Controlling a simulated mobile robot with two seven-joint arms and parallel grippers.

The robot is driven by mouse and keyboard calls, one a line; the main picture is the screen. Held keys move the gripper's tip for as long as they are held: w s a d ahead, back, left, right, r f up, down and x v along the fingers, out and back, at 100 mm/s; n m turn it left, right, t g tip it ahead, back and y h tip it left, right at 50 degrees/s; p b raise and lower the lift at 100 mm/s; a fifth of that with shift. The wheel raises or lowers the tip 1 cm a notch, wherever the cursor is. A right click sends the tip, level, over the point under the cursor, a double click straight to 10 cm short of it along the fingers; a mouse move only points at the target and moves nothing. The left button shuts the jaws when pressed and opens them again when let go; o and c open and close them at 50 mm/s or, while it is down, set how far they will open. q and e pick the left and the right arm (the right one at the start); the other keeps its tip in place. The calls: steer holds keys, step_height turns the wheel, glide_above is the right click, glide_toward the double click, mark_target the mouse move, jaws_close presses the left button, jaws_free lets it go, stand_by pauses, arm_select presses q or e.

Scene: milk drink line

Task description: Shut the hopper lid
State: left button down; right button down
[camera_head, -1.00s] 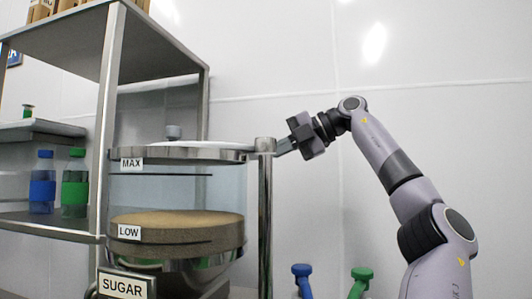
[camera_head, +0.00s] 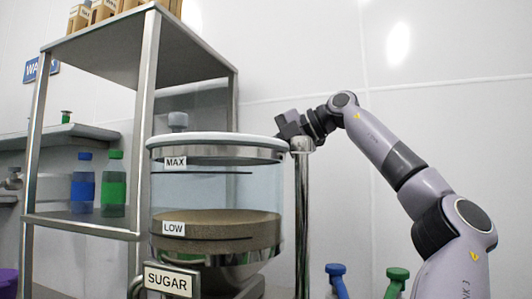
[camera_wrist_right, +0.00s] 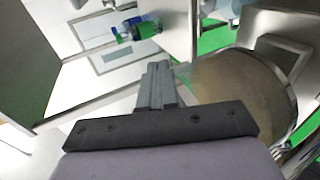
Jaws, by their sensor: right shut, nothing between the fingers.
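The hopper (camera_head: 220,190) is a clear round vessel with steel bands, MAX and LOW marks and brown sugar (camera_head: 215,228) inside. Its pale lid (camera_head: 218,138) lies flat at the top rim, seen nearly edge-on; I cannot tell if it covers the whole opening. My left gripper is out of view.
A steel shelf rack (camera_head: 148,90) with blue (camera_head: 83,185) and green (camera_head: 113,188) bottles stands left of the hopper. The steel post (camera_head: 302,220) rises at its right. A SUGAR sign (camera_head: 168,281) hangs in front. The wall area above the hopper is free.

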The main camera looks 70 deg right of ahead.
stand_by(0.5)
steer(key=v, duration=0.7)
steer(key=shift+a, duration=0.1)
